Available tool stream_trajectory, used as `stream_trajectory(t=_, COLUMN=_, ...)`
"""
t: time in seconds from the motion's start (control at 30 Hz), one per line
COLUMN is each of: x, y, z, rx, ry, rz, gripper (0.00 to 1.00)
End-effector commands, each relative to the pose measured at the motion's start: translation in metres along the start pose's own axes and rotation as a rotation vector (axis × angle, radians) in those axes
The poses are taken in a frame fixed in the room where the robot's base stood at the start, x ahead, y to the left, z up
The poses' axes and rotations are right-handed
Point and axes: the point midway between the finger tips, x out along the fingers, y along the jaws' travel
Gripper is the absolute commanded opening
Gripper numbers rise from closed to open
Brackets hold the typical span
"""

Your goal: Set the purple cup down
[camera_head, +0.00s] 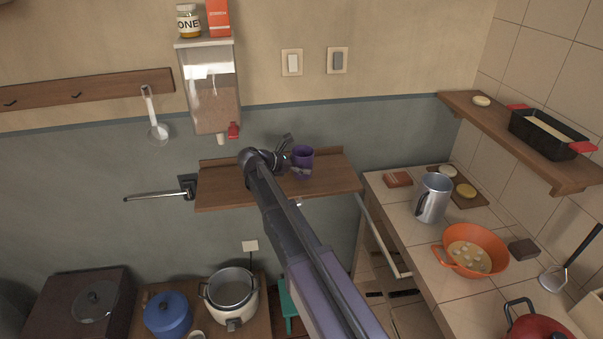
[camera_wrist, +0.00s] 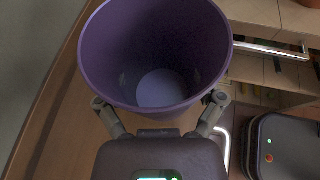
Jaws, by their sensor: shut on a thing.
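The purple cup (camera_head: 303,161) is upright at the wooden wall shelf (camera_head: 225,188), near the middle of its length. My gripper (camera_head: 290,165) reaches it from the left and is shut on it. In the wrist view the cup (camera_wrist: 155,50) fills the upper middle, and I look down into its open, empty inside. The two fingers of my gripper (camera_wrist: 160,108) press on its near sides. The cup's base is hidden in the wrist view, and I cannot tell whether it touches the shelf.
A clear dispenser (camera_head: 210,90) with a red tap hangs above the shelf's left part. The shelf is bare right of the cup. A tiled counter (camera_head: 400,222) at the right holds a metal jug (camera_head: 433,198) and an orange pot (camera_head: 470,250). A metal bar (camera_head: 160,194) juts out left.

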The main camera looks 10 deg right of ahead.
Motion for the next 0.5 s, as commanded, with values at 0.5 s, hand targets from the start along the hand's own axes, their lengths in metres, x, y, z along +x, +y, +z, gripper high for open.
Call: stream_trajectory(t=0.5, x=0.0025, y=0.0083, z=-0.0001, rx=0.000, ry=0.000, rz=0.000, gripper=0.26)
